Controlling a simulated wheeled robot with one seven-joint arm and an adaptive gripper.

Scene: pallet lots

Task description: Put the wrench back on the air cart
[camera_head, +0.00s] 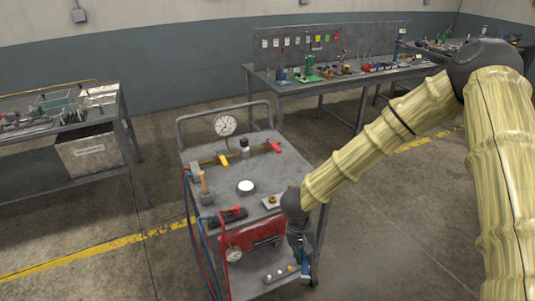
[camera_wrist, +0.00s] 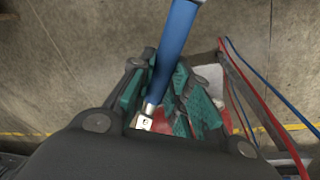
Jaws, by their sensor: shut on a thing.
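The air cart (camera_head: 215,165) is a grey two-level trolley in the middle of the head view. My gripper (camera_head: 300,246) hangs at the cart's front right corner, partly hidden by my arm. The wrench has a blue handle (camera_head: 305,267) and hangs low at my gripper there. In the wrist view the blue wrench (camera_wrist: 175,50) runs from the top edge down between the teal finger pads of my gripper (camera_wrist: 165,95). Its silver square end (camera_wrist: 145,122) shows near the palm. My gripper is shut on the wrench. Whether the wrench touches the cart cannot be told.
The cart's top carries a dial gauge (camera_head: 225,125), brass pipe pieces with valves, a white round dish (camera_head: 246,187) and a small hammer-like tool. Red and blue hoses (camera_head: 190,215) hang at its left. A bench (camera_head: 285,87) stands behind, another table (camera_head: 115,100) left.

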